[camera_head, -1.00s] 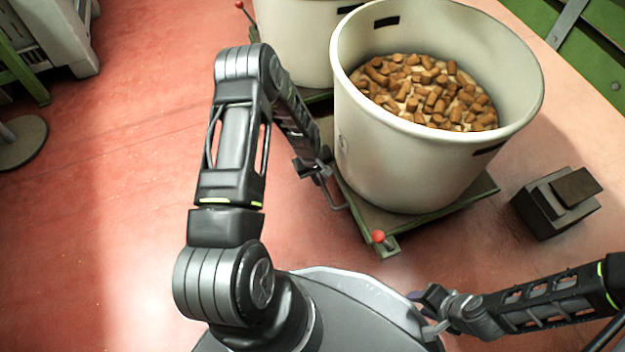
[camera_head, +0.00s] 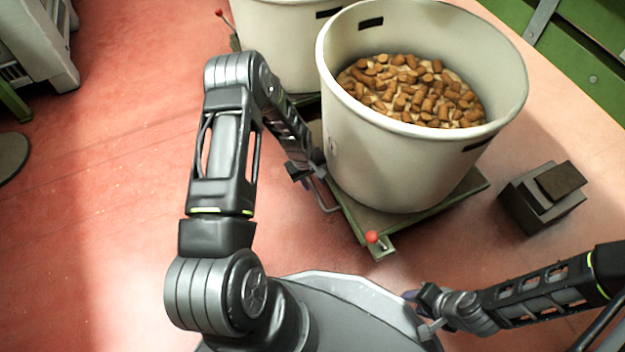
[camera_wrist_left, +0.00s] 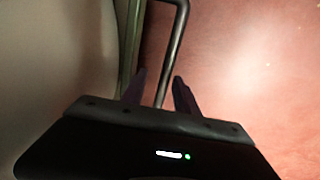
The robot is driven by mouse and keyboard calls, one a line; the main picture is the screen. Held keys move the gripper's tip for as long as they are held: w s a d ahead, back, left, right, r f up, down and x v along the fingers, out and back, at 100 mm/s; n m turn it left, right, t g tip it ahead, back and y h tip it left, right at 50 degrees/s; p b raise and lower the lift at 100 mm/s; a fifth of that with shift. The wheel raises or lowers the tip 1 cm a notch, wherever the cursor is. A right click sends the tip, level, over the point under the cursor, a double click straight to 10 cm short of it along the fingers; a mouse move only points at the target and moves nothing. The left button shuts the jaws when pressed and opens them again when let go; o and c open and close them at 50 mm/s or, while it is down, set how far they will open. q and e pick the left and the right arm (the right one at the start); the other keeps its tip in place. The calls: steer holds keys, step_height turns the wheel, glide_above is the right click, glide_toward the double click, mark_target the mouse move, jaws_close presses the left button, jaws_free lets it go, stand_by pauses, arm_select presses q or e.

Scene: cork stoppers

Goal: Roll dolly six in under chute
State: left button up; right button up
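A green dolly (camera_head: 380,222) carries a large cream tub (camera_head: 385,155) filled with cork stoppers (camera_head: 425,92). A red-knobbed lever (camera_head: 372,237) stands at its near corner. A grey bar handle (camera_head: 322,196) sticks out at its left side. My left gripper (camera_head: 312,178) is at this handle. In the left wrist view the bar (camera_wrist_left: 173,45) passes between the fingers of my left gripper (camera_wrist_left: 160,82), with gaps visible beside it. My right gripper (camera_head: 418,313) is low, near my base, apart from the dolly; its fingers are unclear. No dolly number or chute is readable.
A second cream tub (camera_head: 275,45) stands close behind, with another red-knobbed lever (camera_head: 219,13). A dark block-shaped object (camera_head: 543,197) stands on the floor right of the dolly. Green panels (camera_head: 585,60) edge the upper right. Red floor (camera_head: 110,190) at left is clear.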

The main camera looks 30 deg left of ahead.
arm_select(q)
steer(key=shift+s+r, duration=0.1)
arm_select(e)
steer(key=shift+r, duration=0.1)
